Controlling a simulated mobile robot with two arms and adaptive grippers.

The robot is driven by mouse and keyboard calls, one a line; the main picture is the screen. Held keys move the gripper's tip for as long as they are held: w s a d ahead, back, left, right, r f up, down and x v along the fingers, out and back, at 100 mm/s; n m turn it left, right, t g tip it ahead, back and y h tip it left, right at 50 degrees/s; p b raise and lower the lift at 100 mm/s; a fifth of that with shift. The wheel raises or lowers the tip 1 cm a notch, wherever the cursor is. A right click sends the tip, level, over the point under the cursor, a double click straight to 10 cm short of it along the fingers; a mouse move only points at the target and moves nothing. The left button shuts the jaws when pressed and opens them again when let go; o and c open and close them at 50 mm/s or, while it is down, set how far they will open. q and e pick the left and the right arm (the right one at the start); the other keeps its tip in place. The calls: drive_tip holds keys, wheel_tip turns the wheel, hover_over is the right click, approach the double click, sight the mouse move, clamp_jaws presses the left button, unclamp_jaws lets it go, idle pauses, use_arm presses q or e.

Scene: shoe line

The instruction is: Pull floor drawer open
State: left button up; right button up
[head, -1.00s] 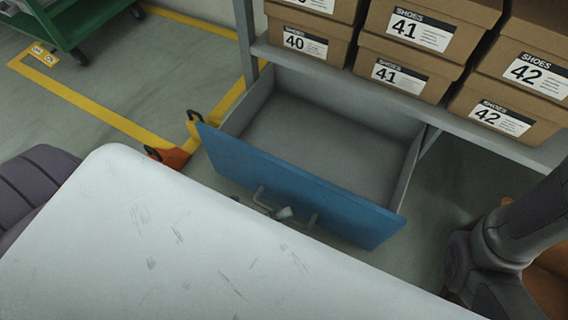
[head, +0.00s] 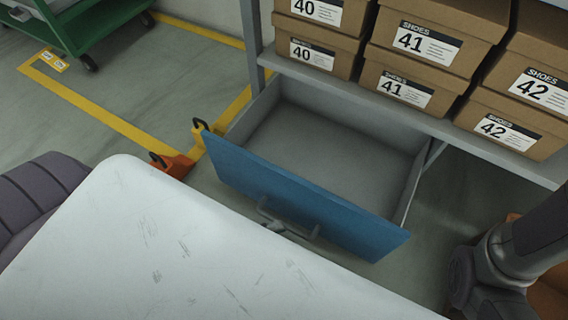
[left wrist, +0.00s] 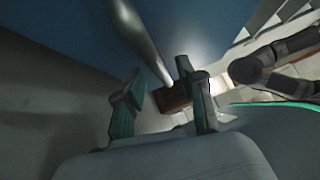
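The floor drawer (head: 335,155) stands pulled out under the shelf, empty, with grey inside walls. Its blue front (head: 300,195) carries a grey bar handle (head: 290,223) in the head view. In the left wrist view the blue front (left wrist: 75,25) fills the top, and the handle bar (left wrist: 143,40) runs down toward the gap between the fingers. My left gripper (left wrist: 160,78) has its two fingers apart, with nothing held between them; whether they touch the bar is unclear. In the head view only a small part of this gripper (head: 272,222) shows by the handle. My right gripper is out of sight.
Shoe boxes (head: 408,85) stand on the shelf (head: 400,115) above the drawer. An orange pallet-truck-like part (head: 175,165) lies left of the drawer. A green cart (head: 95,30) stands at the back left. Yellow floor lines (head: 100,110) cross open floor.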

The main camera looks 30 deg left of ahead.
use_arm(q)
drive_tip(key=v, duration=0.9)
drive_tip(key=shift+a, duration=0.15)
drive_tip(key=shift+s, duration=0.1)
